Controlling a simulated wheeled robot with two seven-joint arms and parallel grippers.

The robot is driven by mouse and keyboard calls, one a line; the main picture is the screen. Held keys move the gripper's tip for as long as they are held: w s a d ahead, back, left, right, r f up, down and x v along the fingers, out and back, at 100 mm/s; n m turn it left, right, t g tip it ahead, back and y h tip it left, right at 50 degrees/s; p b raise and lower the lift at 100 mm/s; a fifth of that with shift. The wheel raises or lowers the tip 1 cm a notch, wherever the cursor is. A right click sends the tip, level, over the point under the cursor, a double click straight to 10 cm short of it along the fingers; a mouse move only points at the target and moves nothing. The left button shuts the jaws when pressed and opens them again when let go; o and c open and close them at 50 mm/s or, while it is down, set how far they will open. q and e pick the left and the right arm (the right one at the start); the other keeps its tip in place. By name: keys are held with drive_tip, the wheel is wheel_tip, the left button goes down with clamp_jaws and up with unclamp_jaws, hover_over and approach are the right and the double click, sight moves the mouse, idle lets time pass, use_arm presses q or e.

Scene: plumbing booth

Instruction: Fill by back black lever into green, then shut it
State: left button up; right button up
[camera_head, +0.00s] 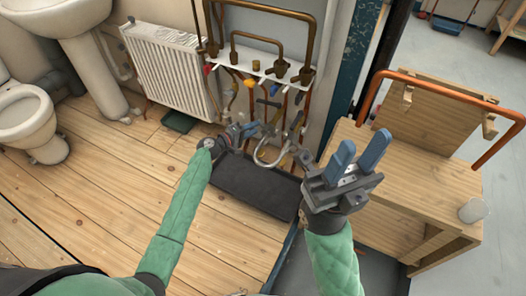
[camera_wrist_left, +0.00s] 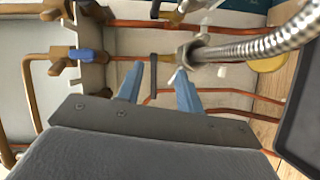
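My left gripper (camera_head: 245,130) reaches in front of the pipe rack. In the left wrist view its two blue fingers (camera_wrist_left: 158,88) are apart. A thin dark lever-like bar (camera_wrist_left: 153,72) shows between and beyond the fingertips; I cannot tell whether it is the back black lever. Nothing is visibly clamped. A dark green flat object (camera_head: 178,122) lies on the floor below the radiator; I cannot tell whether it is a container. My right gripper (camera_head: 362,146) is raised in front of the wooden bench, its blue fingers apart and empty.
The rack (camera_head: 262,68) carries copper pipes and several coloured handles. A blue handle (camera_wrist_left: 84,54) and a silver hose (camera_wrist_left: 255,48) flank the left fingers. A dark mat or tray (camera_head: 252,188) lies below. A wooden bench (camera_head: 405,185) stands right.

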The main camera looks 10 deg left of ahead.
use_arm(q)
drive_tip(key=s+d+m+g+p, duration=0.1)
drive_tip(key=s+d, duration=0.1)
drive_tip(key=s, duration=0.1)
drive_tip(key=s+d+r+m+g+p, duration=0.1)
drive_tip(key=s+m+p, duration=0.1)
drive_tip(key=s, duration=0.2)
drive_tip(key=s+d+m+g+p, duration=0.1)
drive_tip(key=s+d, duration=0.1)
drive_tip(key=s, duration=0.2)
drive_tip(key=shift+s+d+r+g+p, duration=0.25)
drive_tip(key=shift+d+r+g+p, duration=0.05)
drive_tip(key=shift+r, duration=0.05)
drive_tip(key=shift+s+d+m, duration=0.2)
drive_tip(key=shift+s+m, duration=0.2)
drive_tip(key=shift+s, duration=0.25)
